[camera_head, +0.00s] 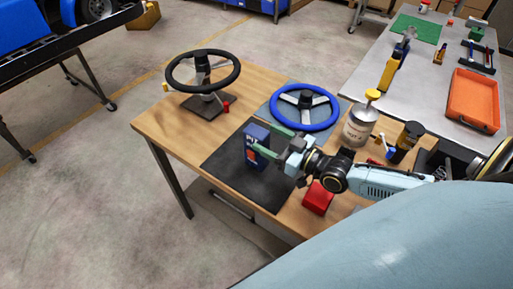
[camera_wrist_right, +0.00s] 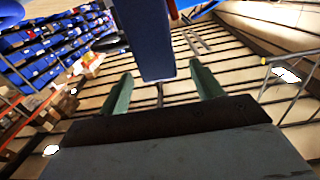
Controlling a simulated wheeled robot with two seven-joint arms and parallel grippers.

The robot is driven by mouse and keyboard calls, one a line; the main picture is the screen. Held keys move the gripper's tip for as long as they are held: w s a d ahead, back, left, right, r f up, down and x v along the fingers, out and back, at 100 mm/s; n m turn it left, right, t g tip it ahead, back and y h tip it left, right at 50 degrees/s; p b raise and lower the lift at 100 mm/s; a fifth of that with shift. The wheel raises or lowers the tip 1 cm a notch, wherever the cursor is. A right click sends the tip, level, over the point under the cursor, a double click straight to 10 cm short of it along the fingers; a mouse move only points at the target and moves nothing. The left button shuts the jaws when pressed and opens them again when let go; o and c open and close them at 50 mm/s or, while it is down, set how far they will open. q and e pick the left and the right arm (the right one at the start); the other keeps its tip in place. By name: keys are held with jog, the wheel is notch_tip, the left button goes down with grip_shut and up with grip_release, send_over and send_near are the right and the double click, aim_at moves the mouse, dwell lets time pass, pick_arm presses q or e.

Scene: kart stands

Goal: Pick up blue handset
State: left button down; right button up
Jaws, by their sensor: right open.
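The blue handset (camera_head: 252,160) stands upright on the dark mat (camera_head: 225,158) on the wooden table. It is a dark blue block with a small red-orange patch. My right gripper (camera_head: 263,137) reaches in from the right with its two green fingers open at the handset's upper part. In the right wrist view the handset (camera_wrist_right: 150,40) shows as a blue block between the open fingers (camera_wrist_right: 163,76), with visible gaps on both sides. I see no grip on it. My left gripper is not in view.
A black steering wheel (camera_head: 170,77) on a stand and a blue steering wheel (camera_head: 282,116) are on the table behind. A tin (camera_head: 358,128), a dark bottle (camera_head: 405,139) and a red block (camera_head: 318,197) are near my right arm. An orange tray (camera_head: 473,97) lies on the metal table.

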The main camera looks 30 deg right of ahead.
aim_at(247, 128)
jog(key=shift+x, duration=0.8)
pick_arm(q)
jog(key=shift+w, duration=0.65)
pick_arm(e)
jog(key=shift+x, duration=2.5)
jog(key=shift+f, duration=0.1)
grip_shut()
